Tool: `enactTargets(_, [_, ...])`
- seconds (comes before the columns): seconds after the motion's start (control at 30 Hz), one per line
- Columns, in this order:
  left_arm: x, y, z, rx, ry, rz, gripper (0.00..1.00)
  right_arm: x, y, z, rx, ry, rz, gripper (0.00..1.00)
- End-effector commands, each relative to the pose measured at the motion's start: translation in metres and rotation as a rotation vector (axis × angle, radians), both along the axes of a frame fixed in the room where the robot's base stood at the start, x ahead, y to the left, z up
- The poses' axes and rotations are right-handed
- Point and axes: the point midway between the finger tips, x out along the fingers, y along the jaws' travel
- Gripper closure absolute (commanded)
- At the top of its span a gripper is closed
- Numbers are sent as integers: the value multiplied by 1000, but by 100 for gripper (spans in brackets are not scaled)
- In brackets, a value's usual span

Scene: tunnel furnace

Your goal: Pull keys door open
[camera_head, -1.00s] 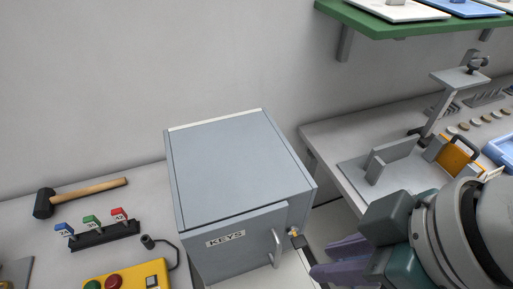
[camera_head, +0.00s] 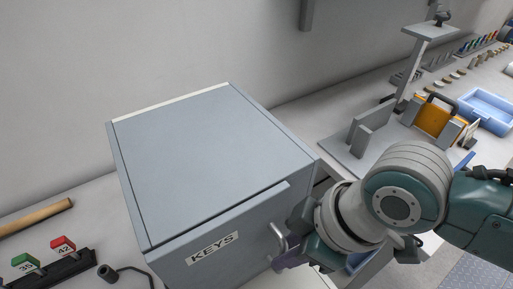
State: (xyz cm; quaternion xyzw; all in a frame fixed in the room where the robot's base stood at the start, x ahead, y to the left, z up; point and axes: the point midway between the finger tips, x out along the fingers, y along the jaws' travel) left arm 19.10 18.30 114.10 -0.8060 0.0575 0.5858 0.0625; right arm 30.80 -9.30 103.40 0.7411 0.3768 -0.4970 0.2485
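The grey metal keys box (camera_head: 210,160) fills the middle of the view. Its front door (camera_head: 170,268) carries a white KEYS label (camera_head: 212,248). A curved metal handle (camera_head: 279,238) is at the door's right side. The gripper body hides part of the box's right front edge. I cannot see whether the fingers are around the handle or touching it. My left gripper is not in view.
Left of the box are a wooden hammer handle (camera_head: 36,216), a black rack with green and red tags (camera_head: 62,245) and a cable. On the right bench stand a grey stand (camera_head: 415,70), an orange block (camera_head: 432,118) and a blue tray (camera_head: 487,108).

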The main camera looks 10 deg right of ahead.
Motion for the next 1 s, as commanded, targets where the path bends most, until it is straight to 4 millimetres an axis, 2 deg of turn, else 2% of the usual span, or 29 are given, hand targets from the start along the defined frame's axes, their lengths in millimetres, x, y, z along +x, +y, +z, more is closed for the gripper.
enactTargets(0.13, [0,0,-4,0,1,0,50,3,4,-12,0,0,0,73])
enactTargets(0.47, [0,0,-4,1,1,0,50,4,5,-15,-1,-1,1,73])
enactTargets(0.7, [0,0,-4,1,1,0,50,4,5,-15,-1,-1,1,99])
enactTargets(1.0, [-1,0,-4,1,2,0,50,4,5,-15,-1,-1,1,100])
